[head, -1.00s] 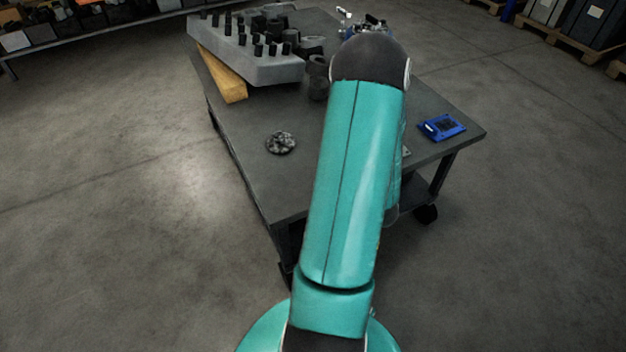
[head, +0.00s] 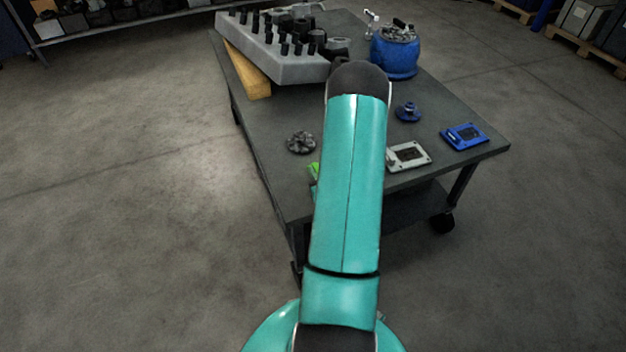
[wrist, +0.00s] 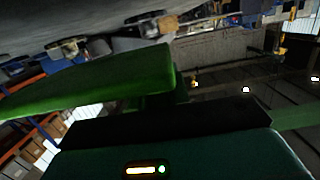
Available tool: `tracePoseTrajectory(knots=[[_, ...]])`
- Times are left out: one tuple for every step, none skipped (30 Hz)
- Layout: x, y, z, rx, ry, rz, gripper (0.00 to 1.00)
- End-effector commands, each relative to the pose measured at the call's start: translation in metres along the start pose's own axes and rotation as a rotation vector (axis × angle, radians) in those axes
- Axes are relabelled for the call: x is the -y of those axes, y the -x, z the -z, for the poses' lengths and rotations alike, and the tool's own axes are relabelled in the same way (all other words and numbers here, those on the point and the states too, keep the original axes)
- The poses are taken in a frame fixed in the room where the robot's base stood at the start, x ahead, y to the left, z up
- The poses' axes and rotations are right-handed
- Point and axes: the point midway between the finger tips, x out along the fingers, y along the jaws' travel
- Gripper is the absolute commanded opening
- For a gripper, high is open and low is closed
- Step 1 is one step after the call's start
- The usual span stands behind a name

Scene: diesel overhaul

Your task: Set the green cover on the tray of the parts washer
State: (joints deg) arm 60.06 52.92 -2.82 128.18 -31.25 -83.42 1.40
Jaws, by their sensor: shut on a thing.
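The green cover (wrist: 110,82) stretches across the left and middle of the wrist view, close to the camera. My gripper (wrist: 168,98) is shut on it, though the fingers are dark and mostly hidden. In the head view only a small bright green piece of the cover (head: 313,170) shows past the left edge of my arm, and the arm hides the rest. A blue round tub (head: 394,58) with metal parts on top stands at the back right of the table; I cannot tell whether it is the parts washer. No tray is clearly visible.
The dark wheeled table (head: 275,150) carries a grey engine block (head: 275,65) on a wooden beam (head: 248,72). A dark round part (head: 301,142), a light grey plate (head: 408,156), a blue plate (head: 464,136) and a blue round part (head: 407,111) lie on it. The floor at left is clear.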

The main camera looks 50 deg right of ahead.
Motion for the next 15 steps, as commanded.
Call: tracePoseTrajectory(knots=[[0.003, -0.004, -0.003, -0.003, 0.001, 0.001, 0.00], [0.003, -0.005, -0.005, -0.003, 0.001, 0.001, 0.00], [0.004, -0.006, -0.006, -0.003, 0.001, 0.001, 0.00], [0.005, -0.008, -0.008, -0.003, 0.001, 0.001, 0.00], [0.006, -0.009, -0.009, -0.003, 0.001, 0.001, 0.00], [0.008, -0.012, -0.013, -0.003, 0.000, 0.001, 0.00], [0.010, -0.014, -0.016, -0.003, 0.000, 0.001, 0.00], [0.013, -0.017, -0.020, -0.002, 0.000, 0.002, 0.00], [0.012, -0.018, -0.025, -0.001, 0.000, 0.001, 0.00], [0.012, -0.018, -0.030, -0.001, 0.001, 0.000, 0.00], [0.012, -0.019, -0.033, -0.001, 0.001, 0.000, 0.00], [0.012, -0.019, -0.038, -0.002, 0.001, 0.000, 0.00], [0.012, -0.020, -0.040, -0.003, 0.001, 0.000, 0.00], [0.012, -0.020, -0.042, -0.004, 0.001, 0.000, 0.00], [0.011, -0.021, -0.043, -0.004, 0.002, 0.000, 0.00]])
